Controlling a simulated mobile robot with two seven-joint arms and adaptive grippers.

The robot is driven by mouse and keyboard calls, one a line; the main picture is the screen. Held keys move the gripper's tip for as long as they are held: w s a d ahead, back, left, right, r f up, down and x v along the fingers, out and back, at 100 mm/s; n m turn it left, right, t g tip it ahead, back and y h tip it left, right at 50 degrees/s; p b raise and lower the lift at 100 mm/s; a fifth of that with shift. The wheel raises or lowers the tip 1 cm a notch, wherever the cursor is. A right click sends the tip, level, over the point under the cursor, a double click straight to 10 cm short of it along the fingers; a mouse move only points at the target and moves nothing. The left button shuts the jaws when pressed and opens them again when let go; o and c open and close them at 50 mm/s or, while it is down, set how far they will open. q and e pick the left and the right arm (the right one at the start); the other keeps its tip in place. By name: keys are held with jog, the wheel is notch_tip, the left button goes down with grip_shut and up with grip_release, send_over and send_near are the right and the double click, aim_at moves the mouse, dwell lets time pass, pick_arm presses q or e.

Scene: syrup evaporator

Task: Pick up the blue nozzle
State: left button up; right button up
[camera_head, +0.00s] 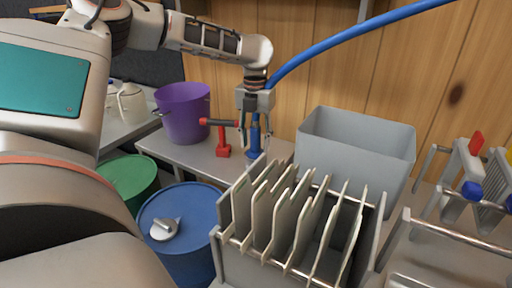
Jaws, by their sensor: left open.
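The blue nozzle (255,137) stands upright at the back of the grey table, between the purple bucket and the grey bin. My left gripper (254,134) comes down over it from above, fingers pointing down. It is open, with the nozzle between its fingers in this view. I cannot tell whether either finger touches the nozzle. My right gripper is not in view.
A red tool (222,142) stands close left of the nozzle, beside a purple bucket (183,112). A grey bin (358,142) is to the right. A rack of upright plates (290,215) stands in front. Blue (186,254) and green (125,178) barrels are lower left.

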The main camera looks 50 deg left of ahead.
pick_arm(q)
grip_shut()
jog(key=shift+r, duration=0.1)
notch_tip(320, 180, up, 20)
jog(key=p, duration=0.2)
dwell(0.4)
